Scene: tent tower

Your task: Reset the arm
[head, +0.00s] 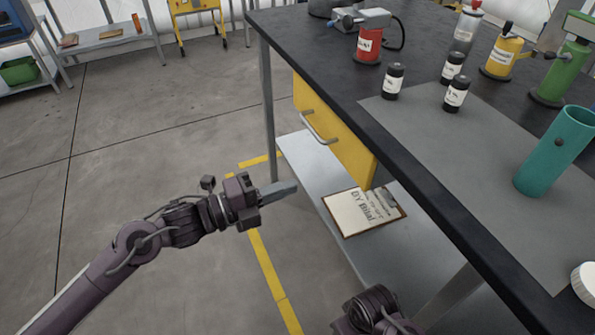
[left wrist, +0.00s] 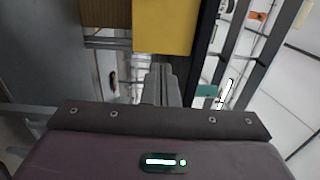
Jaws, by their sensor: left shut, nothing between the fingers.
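My left gripper (head: 279,188) is stretched out in front of the workbench, over the floor, left of the yellow drawer (head: 331,128). Its fingers are closed together and hold nothing. In the left wrist view its shut fingers (left wrist: 160,88) point away from the camera, below the yellow drawer (left wrist: 163,27). Part of my right arm shows at the bottom of the head view, but its gripper fingers do not show.
The dark workbench top (head: 440,190) carries several black bottles (head: 393,82), a teal cylinder (head: 555,150), a red can (head: 369,45) and a yellow can (head: 502,57). A clipboard (head: 352,214) lies on the lower shelf (head: 300,160). The floor left of the bench is clear.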

